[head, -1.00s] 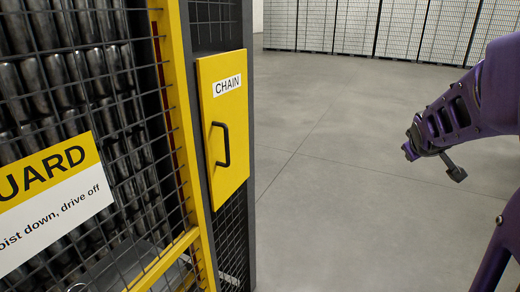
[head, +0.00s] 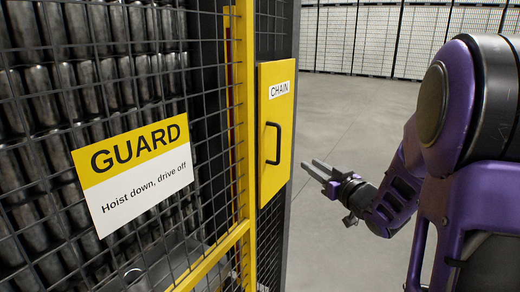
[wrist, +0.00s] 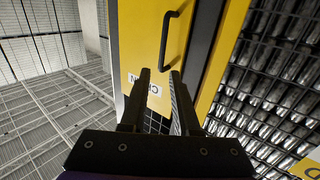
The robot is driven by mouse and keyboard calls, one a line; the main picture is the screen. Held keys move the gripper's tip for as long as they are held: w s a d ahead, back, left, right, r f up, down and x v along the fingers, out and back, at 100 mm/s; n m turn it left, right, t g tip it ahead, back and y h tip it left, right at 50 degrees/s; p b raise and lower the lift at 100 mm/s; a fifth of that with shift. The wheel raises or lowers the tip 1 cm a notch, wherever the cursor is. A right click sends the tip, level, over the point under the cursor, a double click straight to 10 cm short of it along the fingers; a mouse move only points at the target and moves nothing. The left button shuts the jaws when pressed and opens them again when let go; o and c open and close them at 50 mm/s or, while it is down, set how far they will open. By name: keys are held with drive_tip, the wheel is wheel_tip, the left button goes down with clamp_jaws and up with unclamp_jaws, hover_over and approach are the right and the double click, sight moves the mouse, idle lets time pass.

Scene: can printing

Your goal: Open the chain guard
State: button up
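The chain guard (head: 277,90) is a yellow panel labelled CHAIN on a dark post in the head view, and it looks shut. Its black bar handle (head: 280,144) stands upright on the panel's face. My gripper (head: 309,165) is just right of the panel, with its fingers pointing towards it. In the wrist view the yellow panel (wrist: 140,35) and the handle (wrist: 165,42) show beyond the fingertips. My gripper (wrist: 160,74) is open there, with an empty gap between its fingers, apart from the handle.
A mesh fence with a yellow frame (head: 244,110) and a GUARD sign (head: 140,195) fills the left, with rows of dark metal cans behind it. Open grey floor (head: 345,125) lies to the right.

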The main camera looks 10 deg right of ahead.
sight(279, 145)
drive_tip(key=x, duration=1.1)
drive_tip(key=a+x, duration=0.1)
drive_tip(key=x, duration=0.5)
drive_tip(key=shift+r+b, duration=0.15)
drive_tip(key=shift+b, duration=0.15)
clamp_jaws()
idle(0.7)
